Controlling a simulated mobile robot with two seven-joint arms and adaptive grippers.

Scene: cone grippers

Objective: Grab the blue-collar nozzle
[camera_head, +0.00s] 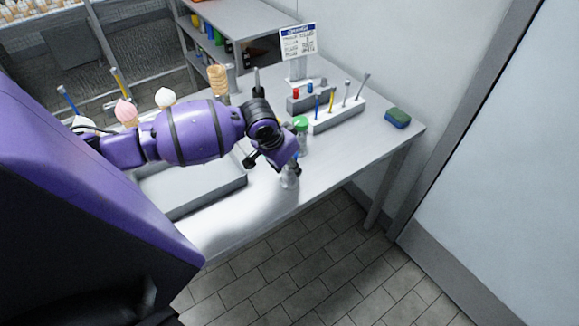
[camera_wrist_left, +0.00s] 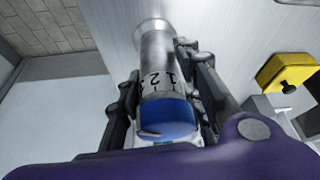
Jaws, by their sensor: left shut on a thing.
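The blue-collar nozzle (camera_wrist_left: 168,118) is a silver metal cylinder with printed numbers, a blue band at the near end and a flared far end. My left gripper (camera_wrist_left: 165,95) is shut on it, one finger on each side of the body. In the head view, the silver part of the nozzle (camera_head: 289,178) shows just below my left gripper (camera_head: 276,166), over the table near its front edge. Whether it touches the table cannot be told. My right gripper is not in view.
A green-topped container (camera_head: 301,124) stands close behind my left gripper. Grey holders (camera_head: 338,117) with upright tools and a sign (camera_head: 298,42) are farther back. A blue-green sponge (camera_head: 397,118) lies at the right corner of the table (camera_head: 350,150). Ice cream cones (camera_head: 217,78) stand behind my arm.

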